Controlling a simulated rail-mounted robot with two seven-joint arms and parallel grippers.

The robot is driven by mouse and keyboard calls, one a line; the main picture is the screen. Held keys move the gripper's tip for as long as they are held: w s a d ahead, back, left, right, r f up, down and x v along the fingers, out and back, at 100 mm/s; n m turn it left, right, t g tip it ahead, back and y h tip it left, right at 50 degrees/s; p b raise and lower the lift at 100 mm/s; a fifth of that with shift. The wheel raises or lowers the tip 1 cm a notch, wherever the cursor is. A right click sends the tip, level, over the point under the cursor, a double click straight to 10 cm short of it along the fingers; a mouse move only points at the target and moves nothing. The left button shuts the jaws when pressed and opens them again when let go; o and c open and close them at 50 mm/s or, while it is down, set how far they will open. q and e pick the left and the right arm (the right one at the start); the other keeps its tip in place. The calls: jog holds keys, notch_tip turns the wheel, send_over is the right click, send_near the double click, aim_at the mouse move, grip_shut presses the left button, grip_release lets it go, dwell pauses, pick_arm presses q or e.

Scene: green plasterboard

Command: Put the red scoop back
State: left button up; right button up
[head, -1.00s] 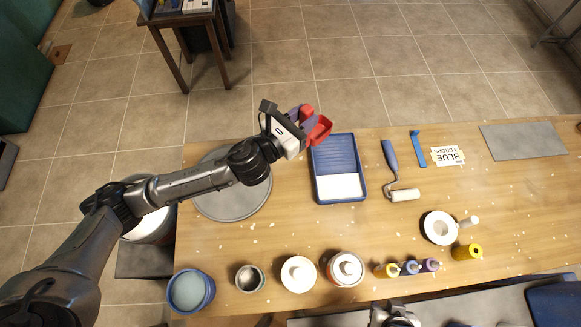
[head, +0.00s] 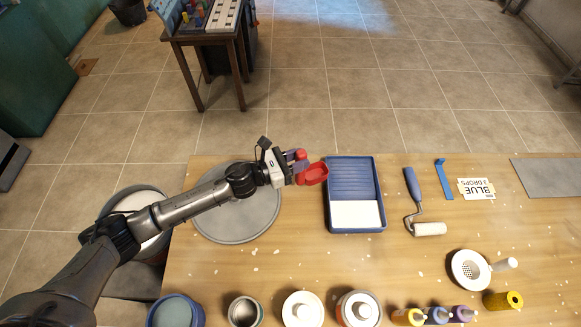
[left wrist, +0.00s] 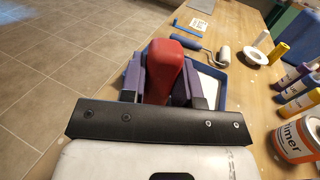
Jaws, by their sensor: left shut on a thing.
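The red scoop (head: 313,174) is held by my left gripper (head: 293,168), above the table's back edge between the grey round disc and the blue paint tray. In the left wrist view the red scoop (left wrist: 164,68) sits between the two purple fingers, with its far end over the blue tray. My left gripper (left wrist: 164,85) is shut on it. Part of the scoop is hidden by the fingers. My right gripper is not clearly visible in any view.
The grey disc (head: 236,226) lies under my left arm. The blue paint tray (head: 379,170) with white paint is right of the scoop. A roller (head: 428,228), strainer (head: 459,272), bottles and several cans stand further right and in front. A card (head: 476,188) lies at the back.

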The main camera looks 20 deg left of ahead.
pick_arm(q)
notch_tip(320, 180, down, 6)
jog(key=a, duration=0.3)
jog(key=shift+w+r, duration=0.2)
jog(key=shift+w, duration=0.05)
jog(key=shift+f+b, duration=0.1)
jog(key=shift+b, duration=0.2)
jog(key=shift+d+f, duration=0.1)
jog(key=shift+f, duration=0.05)
jog(key=o, duration=0.9)
jog(key=shift+o, duration=0.2)
